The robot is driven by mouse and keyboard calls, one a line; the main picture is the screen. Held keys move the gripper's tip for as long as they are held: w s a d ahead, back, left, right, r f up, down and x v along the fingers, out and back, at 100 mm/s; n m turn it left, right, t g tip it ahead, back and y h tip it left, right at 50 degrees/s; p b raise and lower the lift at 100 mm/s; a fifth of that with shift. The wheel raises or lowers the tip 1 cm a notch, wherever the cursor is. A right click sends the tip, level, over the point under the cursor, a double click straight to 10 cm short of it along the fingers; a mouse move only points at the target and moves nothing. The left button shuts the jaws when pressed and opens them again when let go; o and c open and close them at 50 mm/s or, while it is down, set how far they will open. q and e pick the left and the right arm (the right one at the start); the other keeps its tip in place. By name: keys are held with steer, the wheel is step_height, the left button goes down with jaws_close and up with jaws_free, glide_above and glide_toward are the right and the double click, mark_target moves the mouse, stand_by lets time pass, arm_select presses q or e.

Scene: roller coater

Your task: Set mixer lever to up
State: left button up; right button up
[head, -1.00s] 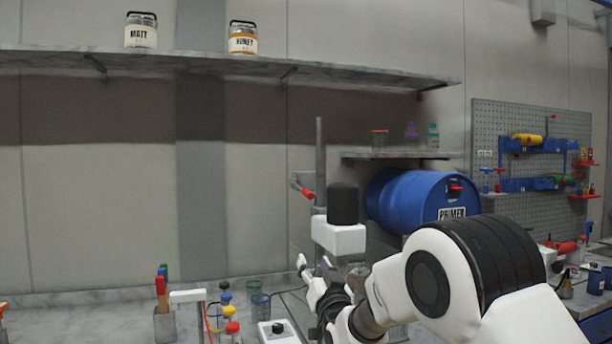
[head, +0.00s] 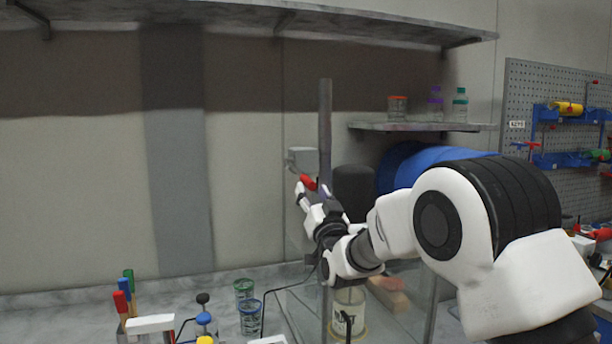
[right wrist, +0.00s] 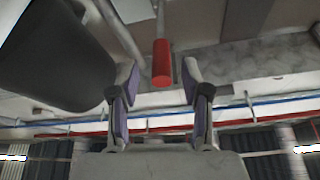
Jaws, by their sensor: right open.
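The mixer stands on the counter with a grey upright post (head: 325,130) and a dark motor cylinder (head: 353,188). Its lever has a red grip (head: 307,182) beside the post, slanting down to the right in the head view. My right gripper (head: 304,194) is at the lever, partly covering the mixer. In the right wrist view the red grip (right wrist: 162,65) lies between the two spread fingers of the right gripper (right wrist: 160,75), with gaps on both sides. Whether it touches a finger cannot be seen in the head view. My left gripper is not in view.
A labelled can (head: 348,318) stands below the mixer. A blue drum (head: 440,160) is behind my right arm. A small shelf (head: 420,127) with bottles is above it. Cups (head: 250,318) and colored-handled tools (head: 125,298) stand on the counter at left.

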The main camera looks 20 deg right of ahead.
mark_target(306, 176)
steer(key=shift+w+r+p, duration=0.75)
steer(key=shift+w+r, duration=0.45)
steer(key=w+p, duration=0.1)
steer(key=w, duration=0.2)
steer(key=shift+d, duration=0.1)
steer(key=shift+w, duration=0.35)
steer(key=shift+s+r, duration=0.1)
steer(key=shift+s, duration=0.15)
steer(key=shift+s+r, duration=0.1)
steer(key=shift+c, duration=1.3)
jaws_close()
steer(key=shift+r, duration=0.1)
